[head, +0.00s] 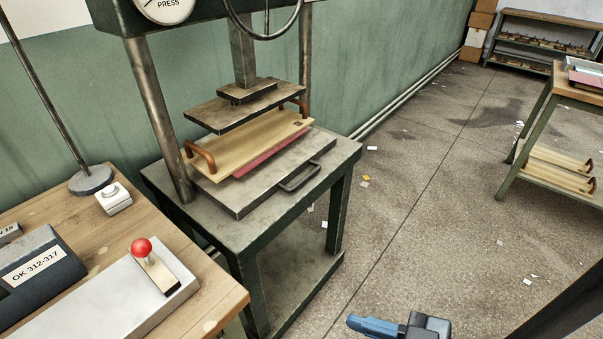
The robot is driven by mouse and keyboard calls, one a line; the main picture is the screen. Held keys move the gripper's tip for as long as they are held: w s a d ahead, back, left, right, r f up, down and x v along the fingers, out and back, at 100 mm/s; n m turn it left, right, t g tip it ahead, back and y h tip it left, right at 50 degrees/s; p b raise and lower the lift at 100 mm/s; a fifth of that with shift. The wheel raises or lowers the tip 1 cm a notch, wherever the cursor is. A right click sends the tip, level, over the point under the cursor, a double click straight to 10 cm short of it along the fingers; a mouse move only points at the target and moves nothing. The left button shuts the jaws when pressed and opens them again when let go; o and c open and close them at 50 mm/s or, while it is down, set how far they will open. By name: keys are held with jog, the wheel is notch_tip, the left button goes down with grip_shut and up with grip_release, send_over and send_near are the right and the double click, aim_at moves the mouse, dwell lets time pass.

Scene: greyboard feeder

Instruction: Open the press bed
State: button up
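The press (158,110) stands at the left against a green wall. Its bed (255,187) is a flat grey slab on a dark green stand (215,230), with a dark bar handle (300,177) on its front edge. A pale wooden board (235,152) with two brown handles lies over a dark red sheet (270,161) on the bed. Part of my gripper (385,327) shows at the bottom edge, a blue finger and a dark body, apart from the press. Its opening is cut off by the frame.
A wooden bench (220,300) at the left holds a grey box with a red-knobbed lever (141,248), a white button box (114,199) and a lamp base (91,181). Open floor lies right of the press, with scattered scraps. A rack (521,160) stands at the right.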

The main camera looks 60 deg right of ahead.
jog(key=shift+o, duration=0.9)
jog(key=w+d+f+m+g+h+p, duration=0.1)
jog(key=w+d+f+m+g+h, duration=0.1)
jog(key=w+d+f, duration=0.5)
jog(key=shift+w+d+f+m+g+h+p, duration=0.35)
jog(key=shift+d+f+m+g, duration=0.15)
jog(key=shift+d+f+m, duration=0.35)
jog(key=m+g+y+p, duration=0.3)
jog(key=m+g+p, duration=0.45)
jog(key=m, duration=0.85)
send_near(305, 178)
jog(key=w+g+b, duration=0.1)
jog(key=b, duration=0.1)
jog(key=shift+x, duration=3.85)
jog(key=shift+a, duration=0.1)
grip_shut()
